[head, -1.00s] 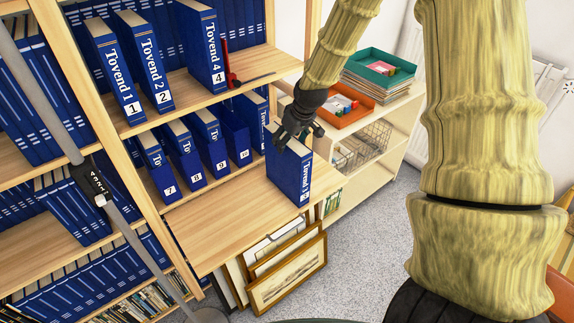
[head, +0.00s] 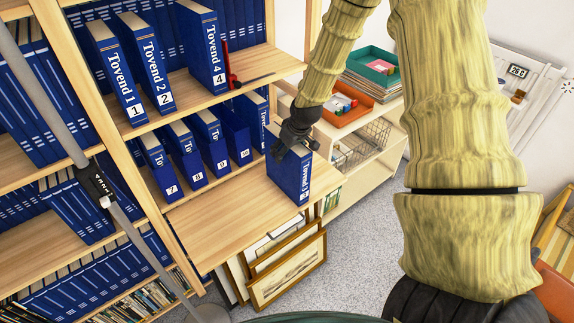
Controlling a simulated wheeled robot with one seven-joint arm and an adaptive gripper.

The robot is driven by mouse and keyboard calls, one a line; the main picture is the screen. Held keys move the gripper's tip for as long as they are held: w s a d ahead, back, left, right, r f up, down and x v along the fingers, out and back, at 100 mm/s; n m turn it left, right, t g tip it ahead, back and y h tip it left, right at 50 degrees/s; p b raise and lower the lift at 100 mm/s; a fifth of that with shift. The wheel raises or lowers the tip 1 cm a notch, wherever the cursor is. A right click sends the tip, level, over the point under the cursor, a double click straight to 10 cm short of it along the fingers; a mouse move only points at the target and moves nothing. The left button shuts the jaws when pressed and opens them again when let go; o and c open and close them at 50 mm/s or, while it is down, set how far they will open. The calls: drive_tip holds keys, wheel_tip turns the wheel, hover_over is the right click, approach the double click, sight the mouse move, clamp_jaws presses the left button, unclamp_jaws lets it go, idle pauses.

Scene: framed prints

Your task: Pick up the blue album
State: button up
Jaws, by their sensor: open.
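A blue album (head: 289,178) with "Tovend" on its spine stands upright near the right end of the wooden desk-like shelf (head: 235,215). My gripper (head: 285,148) is at the top of this album, with its dark fingers at the upper edge. The fingers are open; the head view does not show clearly whether they touch the album or straddle it. Other blue albums stand on the shelves, among them Tovend 1 (head: 118,75), Tovend 2 (head: 150,62) and Tovend 4 (head: 207,47), and several smaller-looking ones numbered 7 to 10 (head: 185,155) behind the desk surface.
A low shelf with a green tray (head: 372,62), an orange tray (head: 345,105) and a wire basket (head: 362,142) stands to the right of the album. Framed prints (head: 288,268) lean below the wooden surface. The surface left of the album is clear.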

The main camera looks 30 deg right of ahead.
drive_tip(key=shift+f, duration=0.3)
idle(0.4)
drive_tip(key=shift+c, duration=0.4)
clamp_jaws()
